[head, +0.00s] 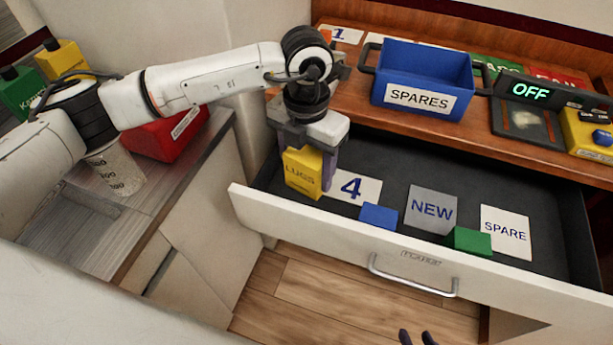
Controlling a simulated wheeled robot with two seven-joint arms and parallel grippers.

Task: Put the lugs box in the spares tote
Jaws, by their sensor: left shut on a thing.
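The yellow lugs box (302,174), lettered LUGS, is held between the fingers of my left gripper (309,158). It is upright at the left end of the open drawer, beside the card marked 4. I cannot tell whether its base touches the drawer floor. The blue spares tote (422,80) stands on the wooden counter behind the drawer, up and to the right of my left gripper. It has a white SPARES label and a handle at each side. Only two dark fingertips of my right gripper (416,339) show at the bottom edge, apart with nothing between them.
The open drawer (395,165) holds a blue block (379,216), a green block (472,241) and cards marked 4, NEW and SPARE. An OFF display (530,92) stands right of the tote. A red box (168,138) sits on the left counter.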

